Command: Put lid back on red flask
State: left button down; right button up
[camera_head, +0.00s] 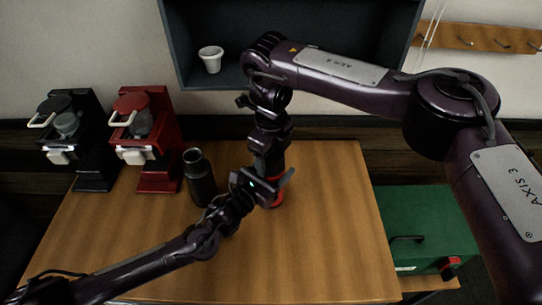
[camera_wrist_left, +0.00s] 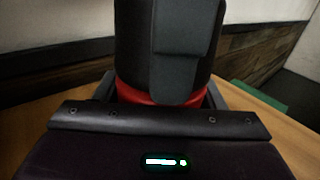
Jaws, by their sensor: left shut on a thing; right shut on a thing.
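The red flask (camera_head: 277,192) stands upright on the wooden table, mostly hidden by my arms in the head view. Its red body also shows low in the left wrist view (camera_wrist_left: 130,94). My left gripper (camera_head: 274,184) is shut on the flask, with a finger on either side of it. A dark, wide lid (camera_wrist_left: 133,45) sits directly above the red body in the left wrist view. I cannot tell whether it is fully seated. My right gripper (camera_head: 268,152) points down from above and is shut on the lid. A grey finger (camera_wrist_left: 182,50) lies against its near side.
A black flask (camera_head: 200,180) stands left of my left gripper. A black brewer (camera_head: 88,130) and a red brewer (camera_head: 160,135) stand at the back left. A white cup (camera_head: 211,60) is on the shelf. A green case (camera_head: 430,225) is at the right. The table's right half is clear.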

jog(key=m, duration=0.3)
jog(key=shift+m, duration=0.4)
jog(key=o, duration=1.1)
jog(key=shift+r, duration=2.25)
